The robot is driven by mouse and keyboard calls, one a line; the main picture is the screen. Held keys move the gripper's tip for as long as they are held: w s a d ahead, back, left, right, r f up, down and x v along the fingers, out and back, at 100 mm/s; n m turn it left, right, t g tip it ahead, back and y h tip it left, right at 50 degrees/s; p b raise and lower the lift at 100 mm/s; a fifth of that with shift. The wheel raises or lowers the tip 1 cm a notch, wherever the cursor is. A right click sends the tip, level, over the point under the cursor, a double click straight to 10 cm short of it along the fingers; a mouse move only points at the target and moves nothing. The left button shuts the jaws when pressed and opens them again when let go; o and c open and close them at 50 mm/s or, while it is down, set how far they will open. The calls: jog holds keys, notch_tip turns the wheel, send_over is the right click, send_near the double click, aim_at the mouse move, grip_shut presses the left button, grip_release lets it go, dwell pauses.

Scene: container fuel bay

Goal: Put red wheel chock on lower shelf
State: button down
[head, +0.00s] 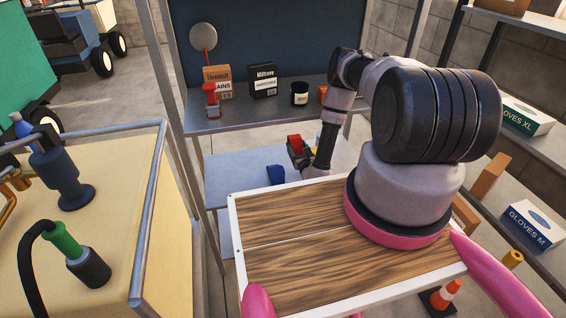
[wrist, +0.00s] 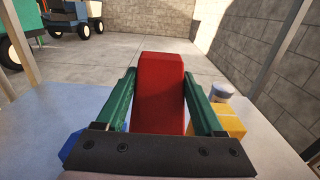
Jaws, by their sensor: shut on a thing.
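The red wheel chock (wrist: 160,92) stands between the green fingers of my gripper (wrist: 159,76) in the wrist view. The fingers are shut on its two sides. In the head view the chock (head: 294,142) shows as a small red shape at the end of my arm, above the lower shelf (head: 232,172). The pale blue lower shelf also fills the lower part of the wrist view (wrist: 262,118). My gripper's bar hides the chock's near lower part, and I cannot tell whether the chock touches the shelf.
A blue block (head: 275,174) lies on the lower shelf, left of my gripper. A yellow box (wrist: 218,120) and a grey-lidded can (wrist: 222,92) stand close to its right finger. The upper shelf (head: 245,113) holds boxes and a black jar (head: 299,93). Steel posts (head: 172,75) flank the shelves.

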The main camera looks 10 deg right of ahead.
jog(key=shift+s, duration=0.2)
jog(key=shift+f, duration=0.45)
notch_tip(320, 180, down, 9)
grip_release()
jog(key=shift+f, duration=0.15)
